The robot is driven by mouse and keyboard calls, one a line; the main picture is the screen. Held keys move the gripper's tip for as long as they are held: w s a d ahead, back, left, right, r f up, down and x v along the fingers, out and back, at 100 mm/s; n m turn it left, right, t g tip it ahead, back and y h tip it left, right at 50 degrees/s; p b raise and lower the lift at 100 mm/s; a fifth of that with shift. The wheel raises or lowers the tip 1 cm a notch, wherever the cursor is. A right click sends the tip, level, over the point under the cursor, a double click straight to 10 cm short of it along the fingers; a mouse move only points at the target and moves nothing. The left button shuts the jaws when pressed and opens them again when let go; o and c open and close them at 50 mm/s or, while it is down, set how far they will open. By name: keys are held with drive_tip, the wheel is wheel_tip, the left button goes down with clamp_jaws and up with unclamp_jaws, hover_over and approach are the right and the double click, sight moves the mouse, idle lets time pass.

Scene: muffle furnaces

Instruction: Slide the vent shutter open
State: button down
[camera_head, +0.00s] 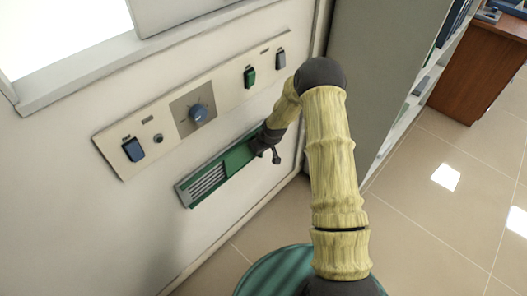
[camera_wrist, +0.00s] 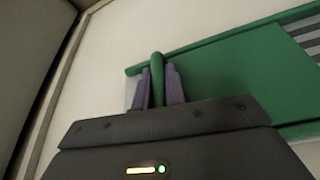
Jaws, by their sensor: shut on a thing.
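The green vent shutter (camera_head: 240,158) sits in a rail low on the white furnace front, below the control panel. Grey slats (camera_head: 207,183) show uncovered at its left end in the head view. In the wrist view the shutter plate (camera_wrist: 235,80) fills the right, with a strip of slats at the far right edge. My gripper (camera_head: 268,143) is at the shutter's right end. In the wrist view its two purple fingers (camera_wrist: 159,84) are shut on the upright green handle (camera_wrist: 157,66), one on each side. The gripper hides the shutter's right end in the head view.
A tall grey cabinet (camera_head: 378,65) stands right of the furnace, near my arm. A wooden desk (camera_head: 474,75) is farther back. Tiled floor (camera_head: 420,235) is open at the right.

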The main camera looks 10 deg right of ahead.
drive_tip(key=shift+w+d, duration=0.1)
drive_tip(key=shift+d, duration=0.25)
drive_tip(key=c, duration=1.5)
unclamp_jaws()
drive_tip(key=shift+o, duration=0.2)
drive_tip(key=shift+a, duration=0.15)
drive_tip(key=p+v, duration=0.2)
drive_tip(key=v, duration=1.5)
drive_tip(key=shift+r, duration=0.15)
